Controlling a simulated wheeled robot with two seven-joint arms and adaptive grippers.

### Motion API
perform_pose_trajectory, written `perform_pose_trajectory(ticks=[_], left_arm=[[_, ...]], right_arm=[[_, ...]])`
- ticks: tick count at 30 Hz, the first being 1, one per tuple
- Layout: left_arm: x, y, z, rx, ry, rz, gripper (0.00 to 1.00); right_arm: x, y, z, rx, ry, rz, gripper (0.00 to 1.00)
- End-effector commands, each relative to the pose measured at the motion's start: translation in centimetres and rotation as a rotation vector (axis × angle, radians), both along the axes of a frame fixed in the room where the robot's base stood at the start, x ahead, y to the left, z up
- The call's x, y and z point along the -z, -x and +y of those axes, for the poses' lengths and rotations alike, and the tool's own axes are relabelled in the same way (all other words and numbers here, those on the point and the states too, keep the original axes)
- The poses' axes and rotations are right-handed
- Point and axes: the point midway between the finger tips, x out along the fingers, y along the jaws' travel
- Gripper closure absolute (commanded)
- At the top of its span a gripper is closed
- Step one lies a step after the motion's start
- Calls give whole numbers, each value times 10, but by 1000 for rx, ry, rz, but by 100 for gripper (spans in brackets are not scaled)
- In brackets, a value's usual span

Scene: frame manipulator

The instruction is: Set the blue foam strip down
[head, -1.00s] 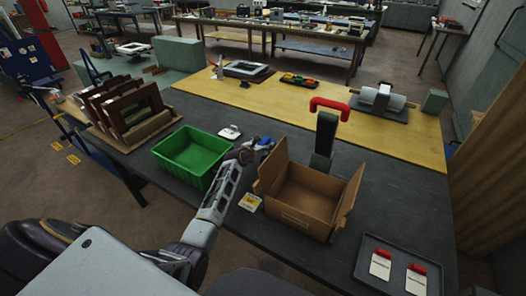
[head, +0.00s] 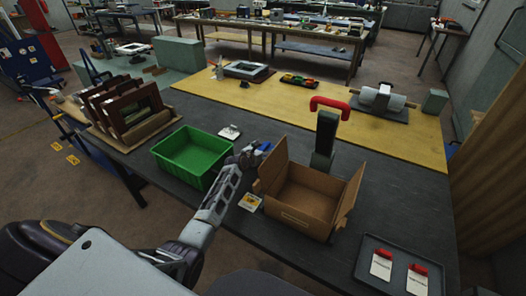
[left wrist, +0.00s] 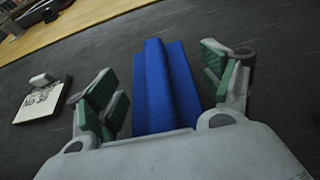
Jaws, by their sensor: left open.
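The blue foam strip (left wrist: 160,85) shows in the left wrist view, lying between the two green-padded fingers of my left gripper (left wrist: 163,92). Gaps show between the strip and the pads on both sides. In the head view only a small blue part of the strip (head: 265,146) shows, at the tip of my left gripper (head: 250,155), over the dark worktop (head: 235,235). The gripper is open and sits between the green bin and the cardboard box. Whether the strip fully rests on the worktop is hard to tell. My right gripper is not in view.
A green bin (head: 190,155) stands left of the gripper and an open cardboard box (head: 308,205) to its right. A white card holder (head: 229,132) lies behind, also seen in the left wrist view (left wrist: 42,100). A red-handled tool (head: 328,105) stands behind the box.

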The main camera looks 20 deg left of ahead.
Motion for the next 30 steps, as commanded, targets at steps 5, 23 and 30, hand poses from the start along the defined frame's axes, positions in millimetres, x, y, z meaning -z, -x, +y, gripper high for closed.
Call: perform_pose_trajectory(ticks=[5,23,30], left_arm=[[0,0,0,0,0,0,18],[-12,24,2,1,1,0,18],[-19,42,3,1,0,0,18]], right_arm=[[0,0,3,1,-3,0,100],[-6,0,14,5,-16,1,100],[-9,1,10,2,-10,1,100]])
